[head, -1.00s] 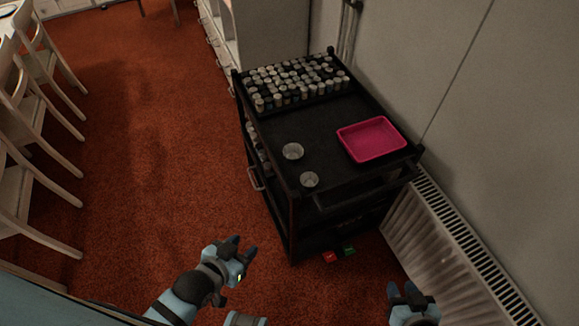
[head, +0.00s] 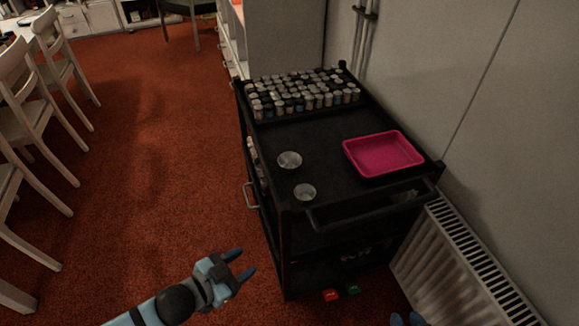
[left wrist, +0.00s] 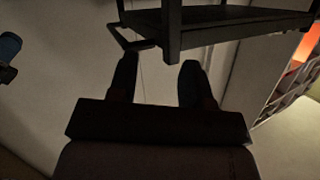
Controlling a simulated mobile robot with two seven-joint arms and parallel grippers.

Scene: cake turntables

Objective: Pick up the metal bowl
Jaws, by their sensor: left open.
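Two small round metal bowls stand on the black cart's top, one farther back (head: 289,160) and one nearer its front edge (head: 305,192). The frames do not show which one is meant. My left gripper (head: 244,262) is open and empty, in front of and to the left of the cart, apart from both bowls. In the left wrist view its two fingers (left wrist: 158,72) are spread with nothing between them. The blue tips of my right gripper (head: 406,320) just show at the bottom edge, apart from each other; the rest is cut off.
The black cart (head: 325,140) carries a pink tray (head: 383,154) at right and rows of small jars (head: 300,95) at the back. A radiator (head: 455,265) stands at right. White chairs (head: 35,115) are at left; the red carpet between is clear.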

